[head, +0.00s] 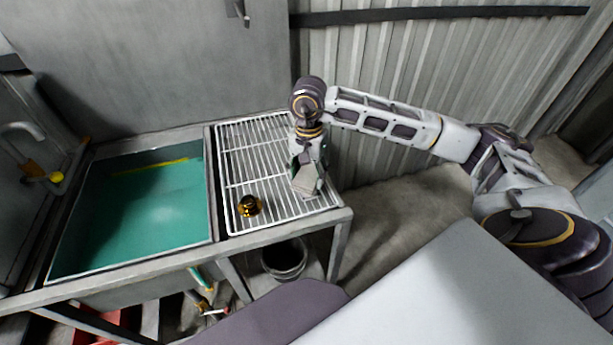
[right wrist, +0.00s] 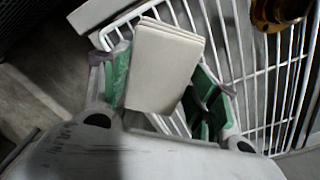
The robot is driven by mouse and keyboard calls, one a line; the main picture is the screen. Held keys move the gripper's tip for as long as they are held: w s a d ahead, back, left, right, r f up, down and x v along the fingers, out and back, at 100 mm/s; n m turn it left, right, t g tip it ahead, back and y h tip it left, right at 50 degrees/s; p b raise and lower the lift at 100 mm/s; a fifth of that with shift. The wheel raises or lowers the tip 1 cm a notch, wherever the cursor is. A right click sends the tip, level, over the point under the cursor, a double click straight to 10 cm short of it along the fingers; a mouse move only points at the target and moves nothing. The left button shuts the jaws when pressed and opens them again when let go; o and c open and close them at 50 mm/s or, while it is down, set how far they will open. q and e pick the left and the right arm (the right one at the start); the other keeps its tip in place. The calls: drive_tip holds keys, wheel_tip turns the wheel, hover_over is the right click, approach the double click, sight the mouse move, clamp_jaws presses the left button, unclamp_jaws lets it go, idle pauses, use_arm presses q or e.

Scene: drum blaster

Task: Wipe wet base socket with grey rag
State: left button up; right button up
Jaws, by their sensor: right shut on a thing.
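The grey rag (head: 306,182) is a folded, pale grey block in my right gripper (head: 303,170), over the right part of the white wire drying rack (head: 233,185). In the right wrist view the rag (right wrist: 164,68) sits between the green-padded fingers of my right gripper (right wrist: 160,88), which are shut on it. A small brass-and-black round fitting (head: 249,206), perhaps the base socket, stands on the rack, left of the rag and apart from it. It also shows at the top right of the right wrist view (right wrist: 278,12). I cannot tell whether it is wet. My left gripper is out of view.
A sink basin with green-blue water (head: 150,215) lies left of the rack, with a tap (head: 25,130) at its far left. A dark bucket (head: 284,259) stands below the rack. A corrugated wall (head: 400,80) rises behind the rack.

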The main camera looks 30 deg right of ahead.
drive_tip(key=shift+w+d+b, duration=0.35)
drive_tip(key=shift+w+d, duration=0.35)
drive_tip(key=shift+d, duration=0.3)
drive_tip(key=shift+r+p, duration=1.65)
drive_tip(key=shift+r, duration=1.35)
drive_tip(key=shift+r+p, duration=0.3)
drive_tip(key=shift+r, duration=0.05)
